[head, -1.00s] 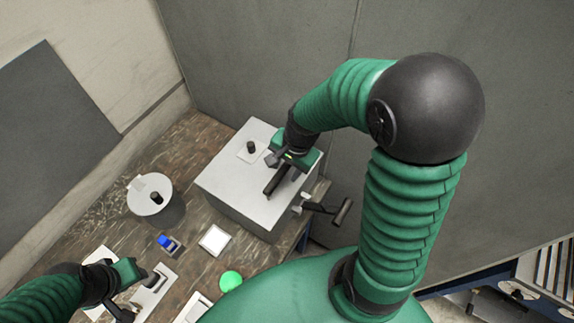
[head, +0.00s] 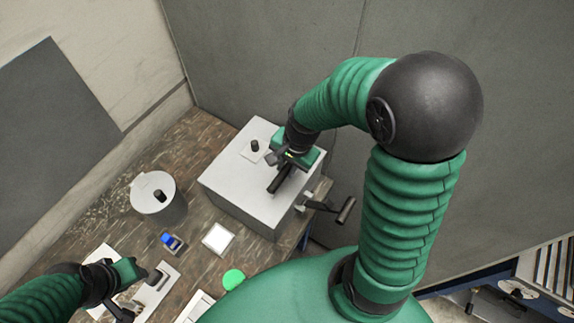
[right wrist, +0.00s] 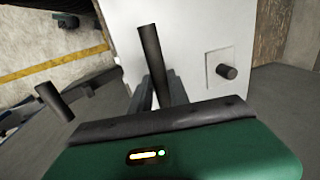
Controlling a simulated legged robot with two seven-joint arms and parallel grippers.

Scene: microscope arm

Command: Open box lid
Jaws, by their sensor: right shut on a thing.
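A light grey box (head: 240,205) stands on the bench with its flat top lying level; it also shows in the right wrist view (right wrist: 200,35). A dark bar handle (head: 279,181) rises from the top, and it also shows in the right wrist view (right wrist: 150,55). My right gripper (head: 272,158) is over the top, shut on the bar handle, its fingers beside the bar's lower part. My left gripper (head: 139,288) is low at the left, near a dark handle on a pale plate, far from the box; its fingers are hard to make out.
A small knob on a square plate (head: 254,146) is on the box top. A dark T-shaped handle (head: 345,210) sticks out from its right side. A grey cylinder (head: 150,205), a blue item (head: 170,240), a white square (head: 217,239) and a green disc (head: 233,279) are left or in front.

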